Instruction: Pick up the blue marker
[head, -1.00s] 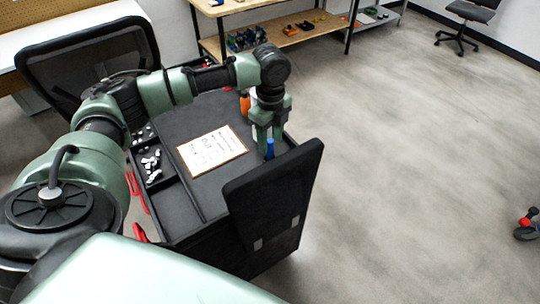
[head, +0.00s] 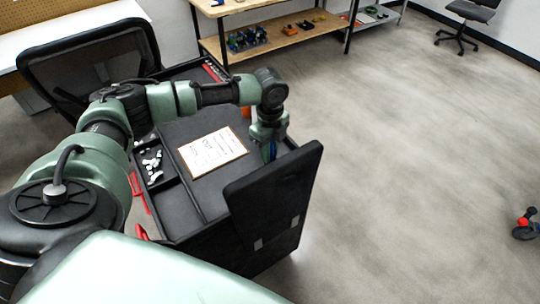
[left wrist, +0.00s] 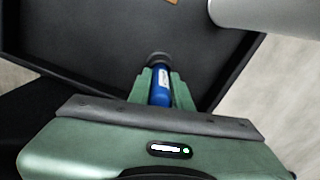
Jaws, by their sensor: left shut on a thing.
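The blue marker (left wrist: 160,87) stands between the two green fingers of my left gripper (left wrist: 157,88) in the left wrist view, with its dark end showing beyond them. The fingers are shut on it. In the head view, my left gripper (head: 269,152) points down over the right part of the black cart top, and a little of the blue marker (head: 272,149) shows between the fingers. I cannot tell whether the marker's lower end touches the cart. My right gripper is not in view.
The black cart (head: 180,215) holds a clipboard with a printed sheet (head: 211,152) and a side tray of small white parts (head: 152,165). A black panel (head: 272,195) rises at its front right. A pale cylinder (left wrist: 265,15) is close by in the wrist view. Floor to the right is mostly clear.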

